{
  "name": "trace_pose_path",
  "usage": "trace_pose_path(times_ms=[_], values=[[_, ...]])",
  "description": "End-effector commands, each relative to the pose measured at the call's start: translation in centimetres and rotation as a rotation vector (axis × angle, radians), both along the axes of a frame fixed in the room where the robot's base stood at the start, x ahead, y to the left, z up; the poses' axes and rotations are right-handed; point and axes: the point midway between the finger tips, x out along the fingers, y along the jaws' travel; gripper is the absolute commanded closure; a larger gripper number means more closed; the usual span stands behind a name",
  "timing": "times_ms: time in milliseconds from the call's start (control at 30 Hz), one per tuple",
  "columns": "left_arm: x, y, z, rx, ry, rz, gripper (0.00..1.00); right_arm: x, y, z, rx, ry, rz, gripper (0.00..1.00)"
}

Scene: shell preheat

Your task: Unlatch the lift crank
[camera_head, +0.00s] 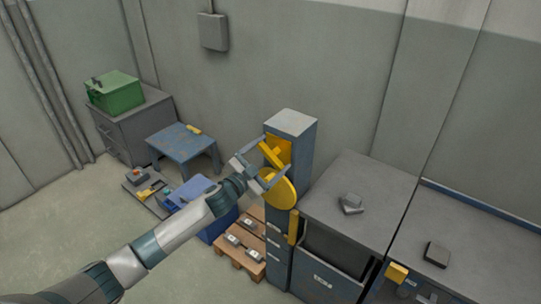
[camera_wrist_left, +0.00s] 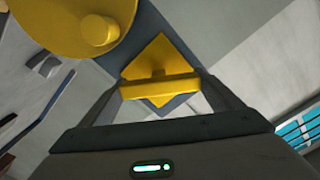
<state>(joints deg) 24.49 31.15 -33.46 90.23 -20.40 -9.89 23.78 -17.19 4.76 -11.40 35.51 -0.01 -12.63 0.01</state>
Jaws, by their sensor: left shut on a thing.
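The lift's blue-grey column (camera_head: 293,124) stands upright in the middle of the head view. A yellow latch bar (camera_head: 271,155) sits on a yellow plate (camera_head: 284,148) near its top. The round yellow crank (camera_head: 279,190) is just below. My left gripper (camera_head: 268,158) reaches the column from the lower left. In the left wrist view its fingers (camera_wrist_left: 160,87) are shut on the latch bar (camera_wrist_left: 155,90), one at each end. The crank (camera_wrist_left: 65,22) with its round knob (camera_wrist_left: 98,31) shows at the upper left there, apart from the fingers. My right gripper is out of view.
A grey cabinet (camera_head: 361,194) stands right of the column, with a small grey object (camera_head: 351,203) on top. A wooden pallet (camera_head: 240,263), a blue bin (camera_head: 193,190) and a blue table (camera_head: 182,139) lie to the left. A green box (camera_head: 116,93) sits farther back.

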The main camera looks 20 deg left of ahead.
Motion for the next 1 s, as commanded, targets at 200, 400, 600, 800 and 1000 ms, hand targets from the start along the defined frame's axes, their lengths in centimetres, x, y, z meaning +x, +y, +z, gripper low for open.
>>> trace_pose_path(times_ms=[200, 400, 600, 800, 1000], values=[[-0.02, -0.08, 0.04, 0.192, -0.071, -0.001, 0.36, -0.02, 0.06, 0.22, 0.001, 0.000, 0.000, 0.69], [-0.02, -0.10, 0.02, 0.372, -0.136, -0.001, 0.36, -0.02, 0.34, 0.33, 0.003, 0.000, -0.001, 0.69], [-0.03, -0.15, -0.04, 0.550, -0.200, -0.001, 0.36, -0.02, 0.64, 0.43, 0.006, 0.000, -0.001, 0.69], [-0.04, -0.16, -0.09, 0.714, -0.261, -0.001, 0.36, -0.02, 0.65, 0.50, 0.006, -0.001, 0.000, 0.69], [-0.03, -0.14, -0.12, 0.835, -0.304, -0.001, 0.36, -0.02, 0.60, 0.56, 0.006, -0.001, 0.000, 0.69]])
